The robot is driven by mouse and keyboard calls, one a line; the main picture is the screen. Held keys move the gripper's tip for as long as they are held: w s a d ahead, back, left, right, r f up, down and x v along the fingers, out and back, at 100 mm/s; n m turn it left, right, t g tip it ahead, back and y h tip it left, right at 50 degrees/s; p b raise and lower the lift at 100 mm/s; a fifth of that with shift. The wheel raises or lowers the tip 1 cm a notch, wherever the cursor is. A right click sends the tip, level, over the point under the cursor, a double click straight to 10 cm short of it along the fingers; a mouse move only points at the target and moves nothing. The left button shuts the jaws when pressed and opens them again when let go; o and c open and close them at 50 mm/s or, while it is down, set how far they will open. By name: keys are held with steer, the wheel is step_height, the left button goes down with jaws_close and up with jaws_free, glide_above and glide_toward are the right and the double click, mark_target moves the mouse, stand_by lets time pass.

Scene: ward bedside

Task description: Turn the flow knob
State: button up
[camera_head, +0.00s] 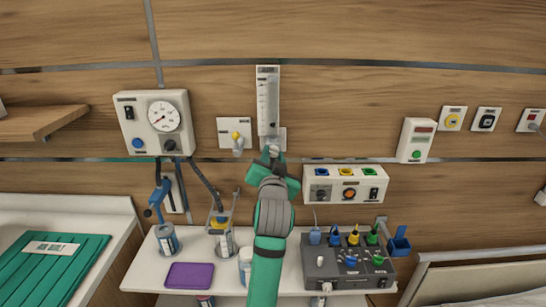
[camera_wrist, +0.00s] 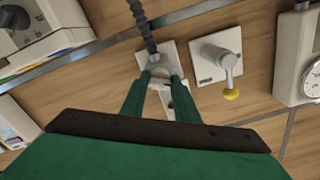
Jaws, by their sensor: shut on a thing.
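The flowmeter (camera_head: 268,98) is a tall, clear, scaled tube on a pale wall mount. The grey flow knob (camera_head: 271,149) is at its lower end, mostly hidden by my green gripper (camera_head: 272,158). In the wrist view my gripper (camera_wrist: 160,78) has its two green fingers on either side of the grey knob (camera_wrist: 158,67), closed on it. The knob's marks and angle are too small to read. A white plate lies behind it on the wall.
A wall outlet with a yellow-tipped lever (camera_head: 236,140) is close on the left, beside a gauge box (camera_head: 155,122). A white panel with coloured sockets (camera_head: 346,184) is close on the right. Below, a white shelf (camera_head: 148,275) holds bottles, a purple pad (camera_head: 190,275) and a grey device (camera_head: 345,262).

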stand_by(0.3)
steer(key=o, duration=1.1)
steer(key=shift+c, duration=0.2)
steer(key=shift+s, duration=0.1)
steer(key=s, duration=1)
steer(key=shift+s, duration=0.3)
